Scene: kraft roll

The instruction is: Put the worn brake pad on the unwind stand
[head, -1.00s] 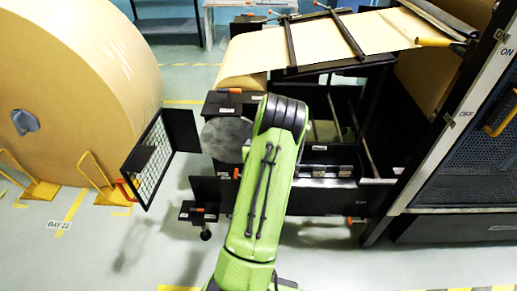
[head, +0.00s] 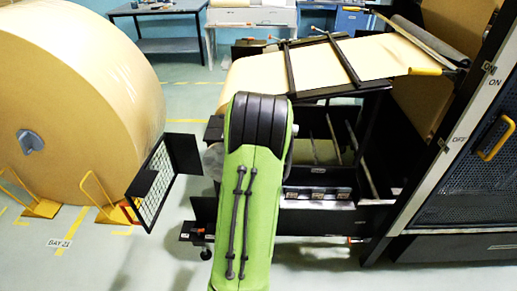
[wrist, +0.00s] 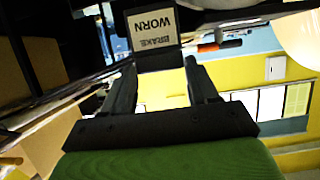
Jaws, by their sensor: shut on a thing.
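In the wrist view, my gripper (wrist: 160,68) has its two dark fingers on either side of a dark block, the worn brake pad (wrist: 158,62). The pad has a cream label reading "BRAKE WORN", upside down in this view. In the head view my green arm reaches forward and hides the gripper and pad. The black unwind stand (head: 312,221) stands in front of me, with shelves, uprights and a brown paper web (head: 320,66) over its top. My arm covers part of its left side. I cannot tell whether the pad touches the stand.
A huge kraft roll (head: 85,110) stands at the left. A mesh gate (head: 158,185) projects beside the stand's left side. A tall cabinet with a yellow handle (head: 496,138) closes the right side. Benches (head: 160,45) stand at the back.

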